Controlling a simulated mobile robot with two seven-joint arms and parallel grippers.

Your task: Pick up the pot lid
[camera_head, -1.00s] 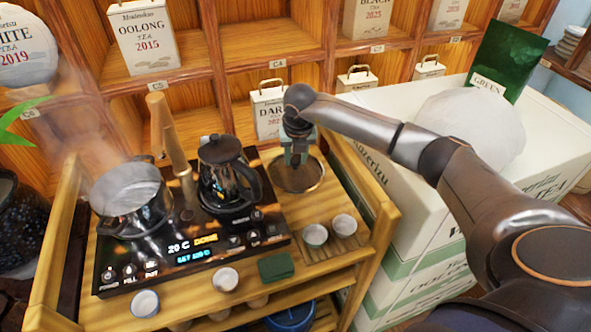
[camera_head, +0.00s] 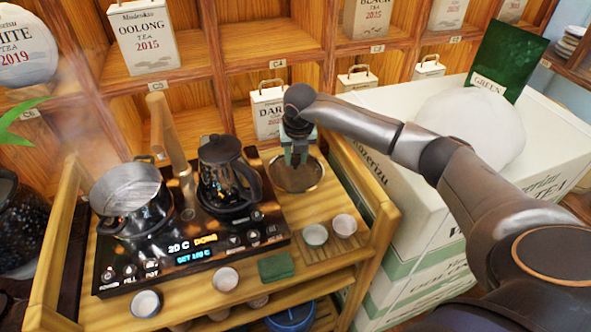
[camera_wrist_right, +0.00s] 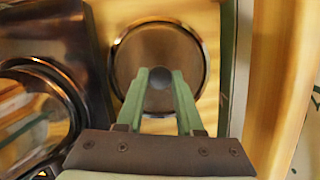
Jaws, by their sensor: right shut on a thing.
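The pot lid (camera_head: 296,176) is a round, dark, shiny disc on the wooden stand, to the right of the kettle. It also shows in the right wrist view (camera_wrist_right: 158,52), with a round dark knob (camera_wrist_right: 160,77) at its middle. My right gripper (camera_head: 293,160) is above the lid, pointing down. In the right wrist view its green fingers (camera_wrist_right: 161,80) stand on both sides of the knob and are shut on it. The lid looks level; I cannot tell whether it touches the wood. My left gripper is not in view.
An open, steaming pot (camera_head: 132,199) and a black kettle (camera_head: 226,176) stand on the black hob (camera_head: 190,250) to the left. Small cups (camera_head: 315,235) and a green cloth (camera_head: 276,266) are in front. White boxes (camera_head: 420,190) stand right; shelves rise behind.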

